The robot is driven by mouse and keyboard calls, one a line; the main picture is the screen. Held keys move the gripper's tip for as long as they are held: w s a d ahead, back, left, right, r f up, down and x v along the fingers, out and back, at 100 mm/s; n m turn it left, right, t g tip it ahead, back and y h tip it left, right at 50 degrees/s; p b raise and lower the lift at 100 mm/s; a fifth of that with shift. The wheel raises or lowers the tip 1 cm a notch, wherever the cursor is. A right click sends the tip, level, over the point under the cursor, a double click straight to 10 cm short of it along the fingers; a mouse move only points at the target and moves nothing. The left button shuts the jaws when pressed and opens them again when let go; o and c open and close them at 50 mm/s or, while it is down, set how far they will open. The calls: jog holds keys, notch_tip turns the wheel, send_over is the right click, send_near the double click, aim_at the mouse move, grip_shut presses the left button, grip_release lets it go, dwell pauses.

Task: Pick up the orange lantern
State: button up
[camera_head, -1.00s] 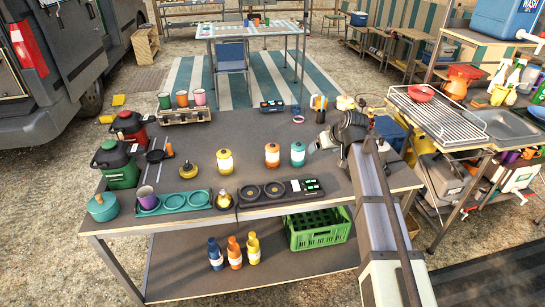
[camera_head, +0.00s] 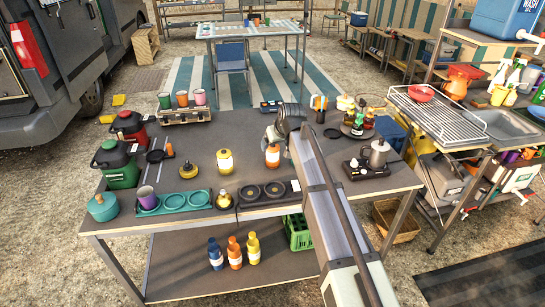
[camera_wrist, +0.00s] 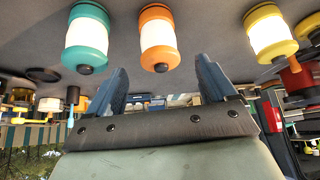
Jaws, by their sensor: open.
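The orange lantern (camera_head: 272,157), with a white band, stands upright on the grey table in the head view, between a yellow lantern (camera_head: 225,162) and my arm. In the wrist view, which looks upside down, the orange lantern (camera_wrist: 156,42) is ahead of my open gripper (camera_wrist: 159,78), with nothing between the fingers. A teal lantern (camera_wrist: 86,38) and the yellow lantern (camera_wrist: 269,34) flank it. In the head view my arm hides the teal lantern, and my gripper is just beyond the orange lantern, its fingers hard to make out.
A burner with a pot (camera_head: 376,154) stands to the right of my arm. A teal tray (camera_head: 174,202) and a dark panel with round pads (camera_head: 250,192) lie along the table's front. A mustard-yellow squat vessel (camera_head: 190,170) is at left. The tabletop behind the yellow lantern is clear.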

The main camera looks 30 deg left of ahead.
aim_at(272, 151)
jog(key=shift+x, duration=4.3)
jog(key=shift+c, duration=0.4)
jog(key=shift+r, duration=0.1)
jog(key=c, duration=1)
